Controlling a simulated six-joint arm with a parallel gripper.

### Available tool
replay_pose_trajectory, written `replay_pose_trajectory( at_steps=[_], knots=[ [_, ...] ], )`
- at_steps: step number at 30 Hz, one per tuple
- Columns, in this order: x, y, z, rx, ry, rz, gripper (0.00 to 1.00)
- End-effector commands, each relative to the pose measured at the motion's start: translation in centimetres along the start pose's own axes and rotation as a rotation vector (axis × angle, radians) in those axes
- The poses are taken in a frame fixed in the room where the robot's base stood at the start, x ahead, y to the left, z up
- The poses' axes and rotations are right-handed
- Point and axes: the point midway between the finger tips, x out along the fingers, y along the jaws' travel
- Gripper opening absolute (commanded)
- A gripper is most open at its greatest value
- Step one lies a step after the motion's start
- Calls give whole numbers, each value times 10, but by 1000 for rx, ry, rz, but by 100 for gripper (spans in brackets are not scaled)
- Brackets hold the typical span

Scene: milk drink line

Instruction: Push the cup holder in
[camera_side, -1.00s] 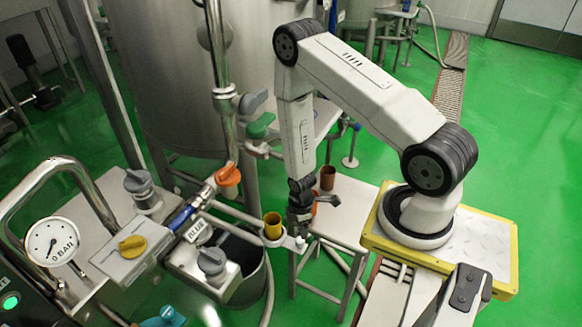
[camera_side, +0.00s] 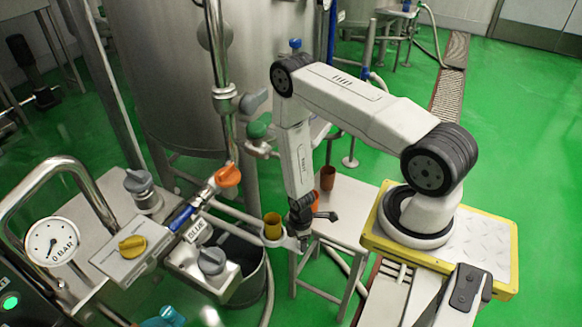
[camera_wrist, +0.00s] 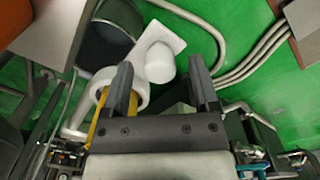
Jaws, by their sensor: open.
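The cup holder (camera_side: 284,241) is a white arm with a ring near the tank, and a yellow cup (camera_side: 272,222) stands in the ring. In the wrist view the white holder (camera_wrist: 176,32) shows a rounded knob ahead of and between the fingers. The yellow cup (camera_wrist: 118,102) is partly hidden behind the left finger there. My gripper (camera_side: 302,240) is low beside the outer end of the holder. In the wrist view my gripper (camera_wrist: 160,78) has its fingers wide apart with nothing held. I cannot tell whether a finger touches the holder.
A brown cup (camera_side: 327,178) stands on the white stool (camera_side: 345,215), with an orange one partly behind my gripper. Pipes, a blue valve handle (camera_side: 183,217) and the gauge (camera_side: 51,246) are at the left.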

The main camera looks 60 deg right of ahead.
Motion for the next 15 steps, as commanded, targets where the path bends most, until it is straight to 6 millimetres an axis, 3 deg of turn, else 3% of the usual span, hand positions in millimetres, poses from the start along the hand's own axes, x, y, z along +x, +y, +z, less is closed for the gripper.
replay_pose_trajectory(
  at_steps=[6, 13, 15],
  knots=[
    [0, 0, 0, 0, 0, 1, 77],
    [0, 0, 0, 0, 0, 1, 4],
    [0, 0, 0, 0, 0, 1, 0]
  ],
)
